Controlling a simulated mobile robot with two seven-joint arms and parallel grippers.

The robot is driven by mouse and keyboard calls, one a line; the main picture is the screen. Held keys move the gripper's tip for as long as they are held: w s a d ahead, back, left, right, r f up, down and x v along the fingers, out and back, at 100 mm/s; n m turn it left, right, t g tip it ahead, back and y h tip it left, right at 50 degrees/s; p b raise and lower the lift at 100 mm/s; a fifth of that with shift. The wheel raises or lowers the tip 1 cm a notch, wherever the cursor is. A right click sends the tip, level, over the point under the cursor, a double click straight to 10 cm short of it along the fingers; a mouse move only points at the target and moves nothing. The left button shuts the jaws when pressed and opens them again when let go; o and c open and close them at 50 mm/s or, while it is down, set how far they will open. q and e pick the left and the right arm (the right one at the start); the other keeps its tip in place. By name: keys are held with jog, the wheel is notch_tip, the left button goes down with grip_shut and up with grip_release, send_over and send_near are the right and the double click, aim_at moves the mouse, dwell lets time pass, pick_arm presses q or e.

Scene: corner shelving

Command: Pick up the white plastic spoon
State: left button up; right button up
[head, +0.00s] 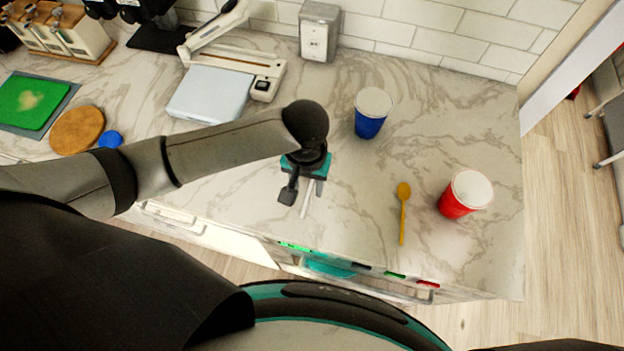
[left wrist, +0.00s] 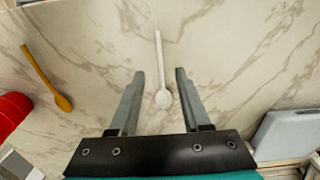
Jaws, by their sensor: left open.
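The white plastic spoon (left wrist: 158,65) lies on the marble counter in the left wrist view, its bowl between my open fingers and its handle reaching away from them. In the head view a short white strip of the spoon (head: 305,207) shows beside my left gripper, which hides the rest. My left gripper (head: 298,198) points down over the spoon; in the left wrist view its fingers (left wrist: 158,82) stand apart, one on each side of the spoon, touching neither side. My right gripper is not in view.
A yellow spoon (head: 403,210), a red cup (head: 466,194) and a blue cup (head: 371,113) stand or lie to the right. A white device (head: 209,94) sits at the back left. The counter's front edge and drawers (head: 370,275) are close below the gripper.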

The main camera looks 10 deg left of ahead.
aim_at(307, 197)
pick_arm(q)
notch_tip(307, 197, down, 5)
jog(key=shift+f, duration=0.1)
dwell(0.3)
jog(key=shift+a, duration=0.1)
grip_shut()
dwell(0.4)
